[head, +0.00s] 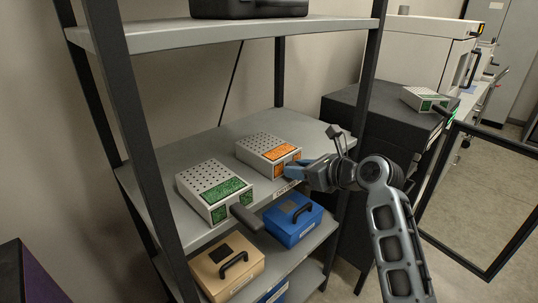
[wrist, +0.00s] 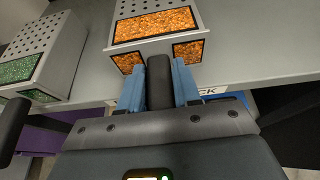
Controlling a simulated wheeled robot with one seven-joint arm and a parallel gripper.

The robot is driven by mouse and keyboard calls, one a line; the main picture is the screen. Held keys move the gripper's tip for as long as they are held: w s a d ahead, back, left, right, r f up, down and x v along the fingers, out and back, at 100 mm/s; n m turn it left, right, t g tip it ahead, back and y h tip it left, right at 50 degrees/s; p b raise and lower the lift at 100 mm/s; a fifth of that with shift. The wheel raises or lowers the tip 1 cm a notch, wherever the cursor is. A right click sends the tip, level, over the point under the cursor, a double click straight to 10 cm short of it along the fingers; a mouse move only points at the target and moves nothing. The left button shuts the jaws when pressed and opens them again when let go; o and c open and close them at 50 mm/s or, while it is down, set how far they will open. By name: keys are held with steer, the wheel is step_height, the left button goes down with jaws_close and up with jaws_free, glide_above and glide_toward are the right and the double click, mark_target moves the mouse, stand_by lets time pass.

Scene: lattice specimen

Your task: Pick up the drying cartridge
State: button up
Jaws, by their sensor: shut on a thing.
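A drying cartridge with orange granules (head: 268,149) sits on the grey middle shelf. It is a light box with a perforated top, and it fills the top of the wrist view (wrist: 157,25). My gripper (head: 299,168) reaches it from the right. In the wrist view its blue fingers (wrist: 159,88) are shut on the cartridge's dark handle, one on each side. A similar cartridge with green granules (head: 214,188) sits to the left on the same shelf, its dark handle sticking out; it also shows in the wrist view (wrist: 42,52). Another green-granule cartridge (head: 425,98) is at the right.
The shelf (head: 200,146) has dark posts and a labelled front edge. Below stand a blue case (head: 292,222) and a tan case (head: 226,265). A black case (head: 248,8) is on the upper shelf. A dark cabinet (head: 372,108) stands at the right, with a dark-framed panel nearby.

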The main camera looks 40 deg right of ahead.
jaws_close()
steer(key=shift+r, duration=0.2)
steer(key=shift+r, duration=0.25)
step_height(320, 180, up, 4)
steer(key=shift+f, duration=0.25)
steer(key=s+d+r, duration=0.5)
steer(key=d+r, duration=0.1)
steer(key=d, duration=0.4)
steer(key=shift+s+r, duration=0.35)
steer(key=shift+d, duration=0.1)
